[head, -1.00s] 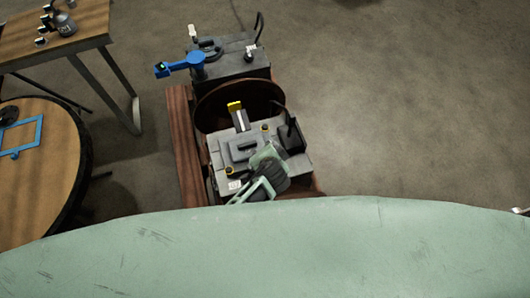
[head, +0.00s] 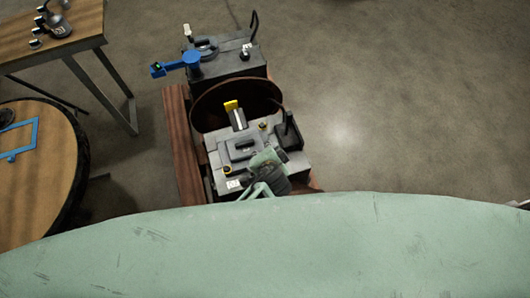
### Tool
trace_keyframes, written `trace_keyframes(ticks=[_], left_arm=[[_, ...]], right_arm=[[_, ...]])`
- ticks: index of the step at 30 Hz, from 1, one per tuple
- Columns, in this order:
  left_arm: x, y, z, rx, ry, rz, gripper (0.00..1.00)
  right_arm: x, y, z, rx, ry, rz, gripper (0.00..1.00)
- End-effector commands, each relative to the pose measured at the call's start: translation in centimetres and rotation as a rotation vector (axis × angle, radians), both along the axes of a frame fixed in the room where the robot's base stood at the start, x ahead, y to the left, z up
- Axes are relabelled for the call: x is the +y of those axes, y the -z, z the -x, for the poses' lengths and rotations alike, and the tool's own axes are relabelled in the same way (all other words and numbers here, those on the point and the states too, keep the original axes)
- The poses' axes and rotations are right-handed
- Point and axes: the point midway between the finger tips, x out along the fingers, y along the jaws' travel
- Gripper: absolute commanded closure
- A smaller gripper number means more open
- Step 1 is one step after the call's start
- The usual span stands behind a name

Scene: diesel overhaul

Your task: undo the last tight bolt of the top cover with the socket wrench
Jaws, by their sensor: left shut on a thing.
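The engine's grey top cover (head: 228,156) has a dark handle (head: 243,147) on it. A yellow-topped bolt (head: 262,126) shows at its far right and another yellow-topped bolt (head: 227,170) at its near left. My left gripper (head: 284,164) is over the near right corner of the cover and hides it. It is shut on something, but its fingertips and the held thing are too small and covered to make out. I cannot tell whether that is the socket wrench, nor whether it touches a bolt. My right gripper is not in view.
A dark upright part (head: 287,132) stands just right of the cover. Beyond are a yellow-tipped part (head: 232,107), a brown round rim (head: 203,100) and a dark block with a blue tool (head: 192,61). Tables stand at left. The floor at right is clear.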

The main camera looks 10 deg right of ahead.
Motion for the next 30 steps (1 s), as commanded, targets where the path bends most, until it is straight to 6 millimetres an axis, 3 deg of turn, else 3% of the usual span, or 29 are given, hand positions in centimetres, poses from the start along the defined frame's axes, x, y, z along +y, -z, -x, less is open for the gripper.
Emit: trace_keyframes(ticks=[30], left_arm=[[5.1, -0.1, -1.6, -0.041, -0.004, -0.044, 1.0]], right_arm=[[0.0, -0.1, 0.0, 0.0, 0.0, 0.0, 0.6]])
